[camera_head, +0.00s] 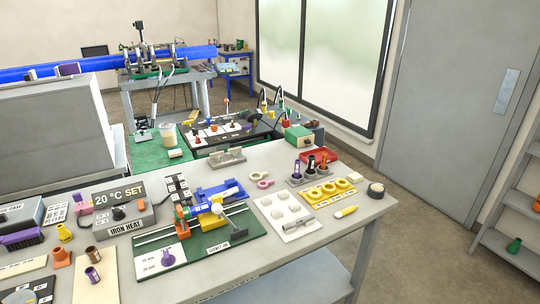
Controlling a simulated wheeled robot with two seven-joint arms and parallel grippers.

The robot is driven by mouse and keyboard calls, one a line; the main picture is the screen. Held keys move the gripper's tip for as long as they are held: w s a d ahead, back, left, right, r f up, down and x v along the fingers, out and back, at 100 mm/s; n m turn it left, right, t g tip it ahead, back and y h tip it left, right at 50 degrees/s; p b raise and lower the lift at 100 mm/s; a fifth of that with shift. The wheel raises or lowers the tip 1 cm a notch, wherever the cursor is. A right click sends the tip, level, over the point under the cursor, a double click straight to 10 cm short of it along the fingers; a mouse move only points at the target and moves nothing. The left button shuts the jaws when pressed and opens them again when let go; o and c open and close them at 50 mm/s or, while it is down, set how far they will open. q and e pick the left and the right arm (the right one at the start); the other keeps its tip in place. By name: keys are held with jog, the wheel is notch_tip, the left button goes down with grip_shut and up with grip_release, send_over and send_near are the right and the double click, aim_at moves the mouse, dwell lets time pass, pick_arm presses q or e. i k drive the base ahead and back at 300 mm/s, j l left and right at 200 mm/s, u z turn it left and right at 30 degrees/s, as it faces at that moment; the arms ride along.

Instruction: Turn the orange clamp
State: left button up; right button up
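An orange clamp block (182,225) stands upright on the left part of the green jig board (205,255) on the grey workbench. Beside it on the same board are a blue carriage (205,198) with a white pipe piece and a yellow block (209,219). A grey-headed handle (236,232) lies at the right side of the jig. Which way the orange clamp is turned is too small to tell. Neither of my grippers shows in the head view.
An iron heat box (128,214) stands left of the jig. A white plate (283,217), a yellow ring tray (327,193) and a yellow-handled tool (346,211) lie to the right. An orange fitting (62,257) stands at left. The bench's right front corner is clear.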

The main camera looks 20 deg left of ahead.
aim_at(179, 210)
jog(key=u, duration=1.3)
